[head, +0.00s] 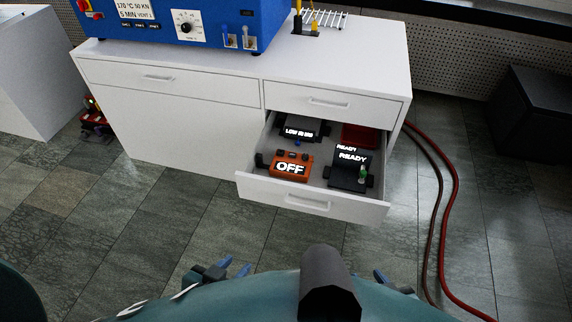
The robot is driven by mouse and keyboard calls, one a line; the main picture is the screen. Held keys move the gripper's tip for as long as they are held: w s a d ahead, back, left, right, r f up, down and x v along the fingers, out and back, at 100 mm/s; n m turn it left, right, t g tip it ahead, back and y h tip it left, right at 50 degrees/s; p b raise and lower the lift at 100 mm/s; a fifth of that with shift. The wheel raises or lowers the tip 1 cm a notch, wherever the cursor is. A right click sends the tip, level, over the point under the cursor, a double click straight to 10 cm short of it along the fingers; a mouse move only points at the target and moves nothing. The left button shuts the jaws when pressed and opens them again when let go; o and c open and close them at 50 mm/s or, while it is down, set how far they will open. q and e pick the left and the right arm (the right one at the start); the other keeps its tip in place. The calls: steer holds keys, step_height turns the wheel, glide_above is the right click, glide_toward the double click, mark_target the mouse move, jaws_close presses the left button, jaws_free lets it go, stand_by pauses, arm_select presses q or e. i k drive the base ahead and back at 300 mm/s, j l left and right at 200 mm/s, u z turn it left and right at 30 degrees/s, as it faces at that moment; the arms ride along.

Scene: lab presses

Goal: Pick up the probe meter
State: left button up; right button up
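An open drawer (313,203) of the white cabinet holds several small devices. An orange device (290,166) with an "OFF" display lies at its front left. A black device (349,172) with a "READY" display and a small green part lies at the front right. A grey-black device (298,130) with a "LOW" display lies at the back left. I cannot tell which one is the probe meter. My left gripper (234,266) is open and empty, low in front of the cabinet. My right gripper (386,280) is partly hidden behind my body, well below the drawer; its finger gap is unclear.
A red tray or box (360,136) lies at the back right of the drawer. A blue press (185,22) and a wire rack (322,18) stand on the cabinet top (345,55). Red hoses (452,190) run along the floor at right. The floor before the cabinet is clear.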

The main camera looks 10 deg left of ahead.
mark_target(282, 166)
steer(key=i+j, duration=0.1)
steer(key=j, duration=0.35)
steer(key=i+j, duration=0.15)
steer(key=j, duration=0.3)
steer(key=i+j, duration=0.1)
steer(key=j, duration=0.3)
steer(key=i+j, duration=0.1)
steer(key=j, duration=0.35)
steer(key=i+z, duration=0.1)
steer(key=z, duration=0.35)
steer(key=i+z, duration=0.1)
steer(key=z, duration=0.35)
steer(key=j+z, duration=0.1)
steer(key=z, duration=0.35)
steer(key=i+z, duration=0.15)
steer(key=i, duration=0.65)
